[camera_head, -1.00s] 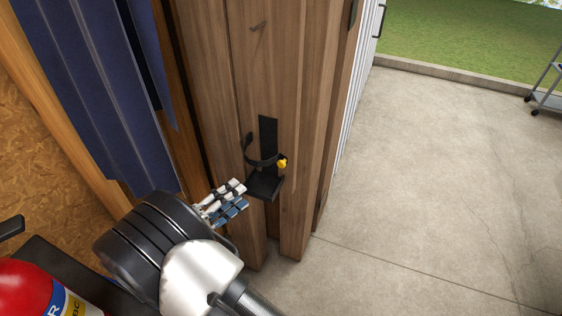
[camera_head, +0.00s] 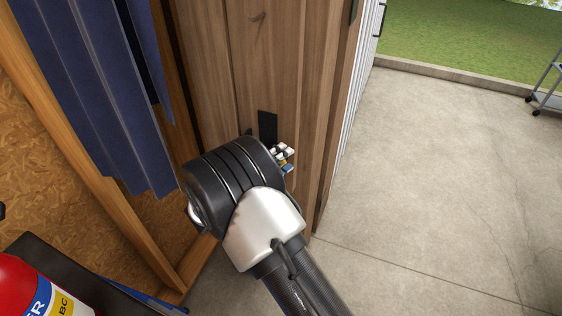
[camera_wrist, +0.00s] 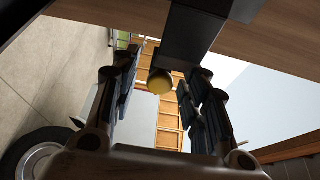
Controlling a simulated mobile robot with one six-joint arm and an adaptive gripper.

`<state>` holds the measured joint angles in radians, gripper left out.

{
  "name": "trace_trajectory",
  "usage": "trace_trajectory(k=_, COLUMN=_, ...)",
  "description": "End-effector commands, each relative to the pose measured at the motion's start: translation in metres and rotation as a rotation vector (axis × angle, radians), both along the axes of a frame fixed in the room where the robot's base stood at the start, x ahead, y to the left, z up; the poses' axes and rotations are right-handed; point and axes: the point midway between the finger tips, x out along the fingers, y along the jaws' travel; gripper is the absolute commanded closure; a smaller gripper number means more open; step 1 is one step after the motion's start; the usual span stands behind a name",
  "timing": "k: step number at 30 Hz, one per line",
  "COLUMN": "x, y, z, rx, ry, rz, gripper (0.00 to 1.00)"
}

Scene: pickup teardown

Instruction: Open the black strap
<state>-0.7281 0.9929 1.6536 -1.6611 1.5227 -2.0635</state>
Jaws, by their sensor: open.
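The black bracket that carries the strap is fixed to the wooden post. Its upper back plate (camera_head: 268,125) shows in the head view, while my arm hides most of the strap and the base. My gripper (camera_head: 283,157) is at the bracket's height, with only its fingertips showing past my wrist. In the wrist view, the dark bracket (camera_wrist: 190,38) fills the top centre. The strap itself is not clear there.
The wooden post (camera_head: 225,60) stands directly behind the bracket. Blue hanging panels (camera_head: 100,90) are on the left. A red extinguisher (camera_head: 18,285) sits at the lower left. Open concrete floor (camera_head: 430,190) lies right, with a grey cart (camera_head: 548,100) at the far edge.

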Motion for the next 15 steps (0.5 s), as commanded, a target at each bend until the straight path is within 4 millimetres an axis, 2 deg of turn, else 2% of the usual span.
trace_trajectory(k=8, x=0.0014, y=-0.0013, z=0.0003, rx=0.000, ry=0.000, rz=0.000, gripper=0.59)
trace_trajectory(k=15, x=0.0012, y=-0.0011, z=0.0001, rx=0.000, ry=0.000, rz=0.000, gripper=0.74)
